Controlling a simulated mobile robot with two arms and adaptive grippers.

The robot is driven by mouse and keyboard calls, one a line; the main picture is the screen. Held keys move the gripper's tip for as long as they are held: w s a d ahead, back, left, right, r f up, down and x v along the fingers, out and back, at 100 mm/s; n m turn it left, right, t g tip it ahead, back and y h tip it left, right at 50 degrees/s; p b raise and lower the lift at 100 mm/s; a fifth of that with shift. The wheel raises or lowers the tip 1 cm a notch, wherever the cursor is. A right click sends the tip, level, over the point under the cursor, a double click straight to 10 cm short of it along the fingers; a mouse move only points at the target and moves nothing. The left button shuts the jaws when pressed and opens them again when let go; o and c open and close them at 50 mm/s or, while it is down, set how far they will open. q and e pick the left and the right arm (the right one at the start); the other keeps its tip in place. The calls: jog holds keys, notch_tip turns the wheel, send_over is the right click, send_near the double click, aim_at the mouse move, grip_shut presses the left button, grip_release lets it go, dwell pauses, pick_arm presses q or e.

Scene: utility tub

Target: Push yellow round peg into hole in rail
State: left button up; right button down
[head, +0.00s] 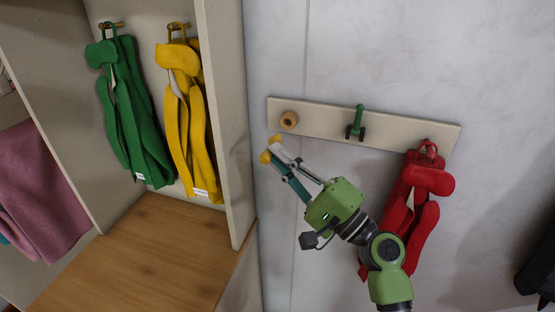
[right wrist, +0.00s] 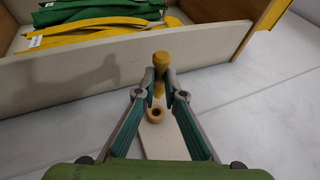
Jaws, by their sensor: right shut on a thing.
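The yellow round peg (head: 265,156) is held crosswise between the fingertips of my right gripper (head: 272,149), with yellow showing at both sides of the tips. In the right wrist view the rounded peg head (right wrist: 161,59) stands out beyond the right gripper (right wrist: 159,78). The cream rail (head: 325,125) is fixed to the wall. A tan wooden ring with a dark hole (head: 289,120) sits near its left end and also shows in the right wrist view (right wrist: 155,113). The peg is apart from this hole, lower and to its left in the head view. My left gripper is out of view.
A green hook (head: 357,122) sits mid-rail, and a red coat (head: 420,182) hangs at the rail's right end beside my arm. A cubby side panel (head: 228,100) stands left of the gripper, with green (head: 130,110) and yellow coats (head: 187,110) inside above a wooden bench (head: 150,250).

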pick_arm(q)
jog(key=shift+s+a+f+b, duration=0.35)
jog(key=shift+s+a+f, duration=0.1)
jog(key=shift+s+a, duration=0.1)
pick_arm(e)
jog(key=shift+w+d, duration=0.25)
jog(key=shift+w, duration=0.6)
jog(key=shift+w+d, duration=0.2)
jog(key=shift+w, duration=0.65)
jog(key=shift+w+d, duration=0.25)
jog(key=shift+w, duration=0.6)
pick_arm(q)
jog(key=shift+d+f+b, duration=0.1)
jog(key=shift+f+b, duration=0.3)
pick_arm(e)
jog(key=shift+d+f, duration=0.1)
jog(key=shift+d, duration=0.05)
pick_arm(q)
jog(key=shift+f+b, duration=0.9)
pick_arm(e)
jog(key=shift+w+d, duration=0.2)
jog(key=shift+w, duration=0.45)
jog(key=shift+w+d, duration=0.2)
jog(key=shift+w, duration=0.45)
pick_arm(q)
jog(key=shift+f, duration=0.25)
pick_arm(e)
jog(key=c, duration=2)
grip_release()
jog(key=shift+c, duration=0.2)
